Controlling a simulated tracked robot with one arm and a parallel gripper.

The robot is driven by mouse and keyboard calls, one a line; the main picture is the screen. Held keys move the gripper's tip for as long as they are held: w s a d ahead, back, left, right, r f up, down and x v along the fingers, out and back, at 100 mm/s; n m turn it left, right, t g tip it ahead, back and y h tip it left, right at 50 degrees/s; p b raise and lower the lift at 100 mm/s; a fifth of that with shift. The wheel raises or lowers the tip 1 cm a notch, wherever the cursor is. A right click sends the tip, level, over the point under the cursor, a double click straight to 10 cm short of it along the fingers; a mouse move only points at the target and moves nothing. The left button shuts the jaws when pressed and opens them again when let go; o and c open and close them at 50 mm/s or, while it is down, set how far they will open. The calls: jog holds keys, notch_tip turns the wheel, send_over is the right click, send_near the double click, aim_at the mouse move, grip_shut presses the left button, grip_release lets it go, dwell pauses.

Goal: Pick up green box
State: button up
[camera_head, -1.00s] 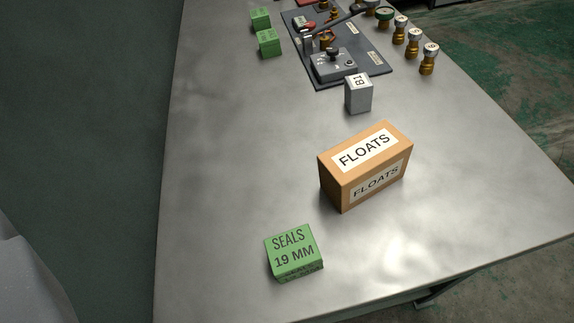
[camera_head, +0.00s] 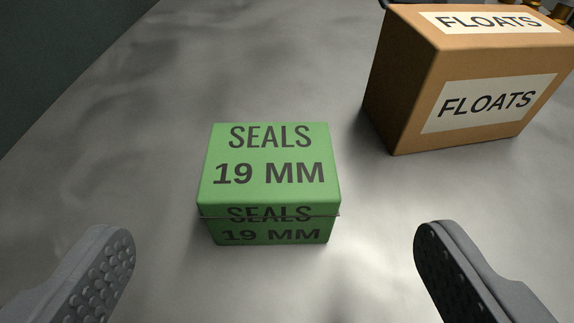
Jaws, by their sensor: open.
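The green box (camera_head: 269,176) sits on the grey table, slightly left of the picture's middle. Its lid and front read "SEALS 19 MM". My gripper (camera_head: 272,250) is open and empty, with one finger at the lower left and one at the lower right. The box stands just ahead of the fingertips, between their lines, with a gap on each side. The box lies nearer the left finger than the right one. Neither finger touches it.
A larger orange-brown box (camera_head: 470,75) labelled "FLOATS" stands on the table behind and to the right of the green box. Small brass-coloured parts show at the top right edge. The table (camera_head: 150,100) to the left is clear.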

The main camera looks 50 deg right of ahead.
aim_at(271, 150)
jog(key=b+x, duration=0.1)
jog(key=x, duration=0.5)
jog(key=shift+a, duration=0.1)
jog(key=b+x, duration=0.1)
jog(key=x, duration=0.4)
jog(key=shift+a+f+b, duration=0.15)
jog(key=shift+f+b, duration=0.15)
jog(key=shift+b, duration=0.1)
jog(key=shift+r, duration=0.1)
jog(key=c, duration=1.1)
